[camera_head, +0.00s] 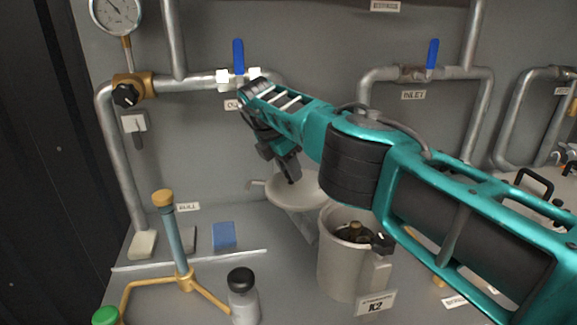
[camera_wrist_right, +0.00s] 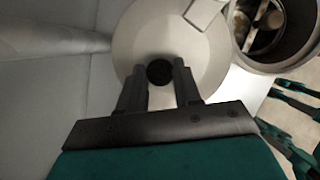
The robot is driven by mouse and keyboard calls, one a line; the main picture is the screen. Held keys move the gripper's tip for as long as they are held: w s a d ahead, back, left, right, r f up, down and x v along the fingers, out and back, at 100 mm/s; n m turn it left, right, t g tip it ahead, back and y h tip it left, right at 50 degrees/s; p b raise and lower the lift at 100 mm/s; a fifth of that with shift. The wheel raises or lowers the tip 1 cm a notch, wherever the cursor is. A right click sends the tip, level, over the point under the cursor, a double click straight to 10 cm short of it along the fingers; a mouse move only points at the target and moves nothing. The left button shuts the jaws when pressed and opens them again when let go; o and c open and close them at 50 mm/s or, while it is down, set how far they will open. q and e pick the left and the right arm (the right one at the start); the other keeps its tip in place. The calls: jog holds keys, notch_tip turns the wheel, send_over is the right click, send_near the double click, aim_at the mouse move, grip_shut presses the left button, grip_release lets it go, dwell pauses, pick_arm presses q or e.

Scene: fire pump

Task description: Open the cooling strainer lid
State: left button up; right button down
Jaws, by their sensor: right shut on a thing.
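The cooling strainer pot (camera_head: 340,275) stands at the lower middle of the head view. Its top is uncovered, and its inside shows there and in the wrist view, where its rim is at the upper right (camera_wrist_right: 243,58). The round pale lid (camera_head: 290,196) is off to the left of the pot mouth. In the wrist view the lid (camera_wrist_right: 205,75) fills the middle, with a dark knob (camera_wrist_right: 159,73) at its centre. My right gripper (camera_wrist_right: 160,76) is shut on the knob, one finger on each side. In the head view its tip (camera_head: 290,177) is just above the lid. My left gripper is out of view.
Pipes with blue-handled valves (camera_head: 432,54) run along the back wall. A brass-footed post (camera_head: 178,235), a bottle (camera_head: 242,300), a blue block (camera_head: 224,235) and a green cap (camera_head: 105,316) are at the lower left. A black knob (camera_head: 383,243) sits at the pot's rim.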

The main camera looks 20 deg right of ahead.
jog(key=shift+f, duration=0.1)
jog(key=c, duration=1.1)
grip_release()
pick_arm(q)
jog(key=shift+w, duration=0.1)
pick_arm(e)
jog(key=o, duration=0.3)
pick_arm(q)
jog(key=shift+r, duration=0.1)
